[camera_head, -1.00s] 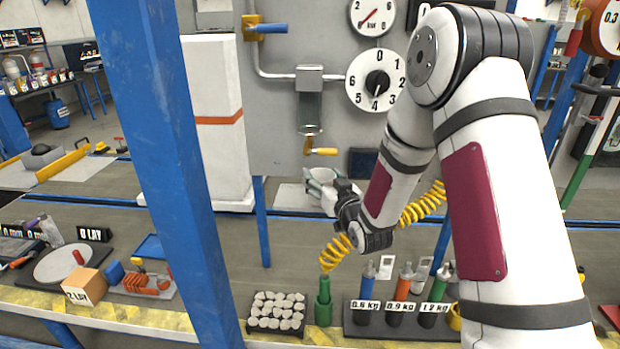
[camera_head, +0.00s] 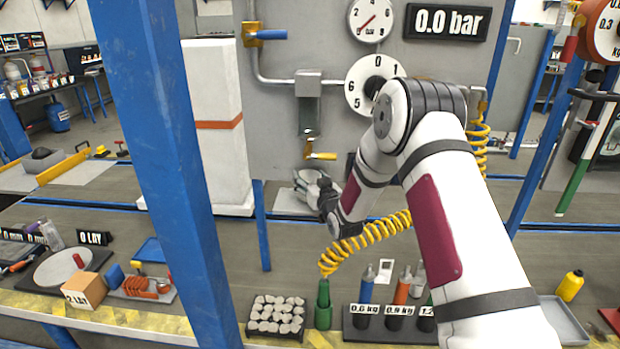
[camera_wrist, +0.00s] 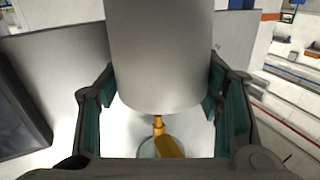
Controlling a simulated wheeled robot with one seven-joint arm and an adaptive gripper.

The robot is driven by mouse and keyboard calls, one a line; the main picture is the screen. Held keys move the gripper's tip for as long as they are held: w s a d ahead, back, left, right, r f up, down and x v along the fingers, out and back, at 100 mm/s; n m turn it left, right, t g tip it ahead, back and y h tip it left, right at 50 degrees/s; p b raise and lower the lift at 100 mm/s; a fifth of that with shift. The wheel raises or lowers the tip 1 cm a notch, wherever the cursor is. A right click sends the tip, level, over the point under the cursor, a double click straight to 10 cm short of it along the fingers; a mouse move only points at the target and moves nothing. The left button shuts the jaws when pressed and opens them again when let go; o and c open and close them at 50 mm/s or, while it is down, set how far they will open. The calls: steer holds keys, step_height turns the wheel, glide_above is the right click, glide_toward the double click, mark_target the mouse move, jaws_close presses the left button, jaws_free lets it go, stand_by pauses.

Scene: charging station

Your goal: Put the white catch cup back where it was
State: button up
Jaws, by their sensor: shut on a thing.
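The white catch cup (camera_wrist: 160,55) fills the upper middle of the wrist view, between the two dark green-padded fingers of my gripper (camera_wrist: 160,95). My gripper is shut on its sides. In the head view the cup (camera_head: 304,179) is small and partly hidden by my gripper (camera_head: 318,190). It is held in front of the grey panel, below the spout with the yellow-handled lever (camera_head: 319,156). A pale plate (camera_head: 284,204) lies beneath it; I cannot tell whether the cup touches it. In the wrist view a yellow handle (camera_wrist: 168,147) shows past the cup's edge.
A blue post (camera_head: 165,150) stands at left, and a thinner blue post (camera_head: 261,225) stands nearer the cup. A coiled yellow hose (camera_head: 375,236) runs below my forearm. The front bench holds a tray of pale lumps (camera_head: 275,316) and a rack of labelled bottles (camera_head: 362,334).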

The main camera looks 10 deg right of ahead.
steer(key=shift+f, duration=0.15)
steer(key=o, duration=1.2)
steer(key=shift+c, duration=0.2)
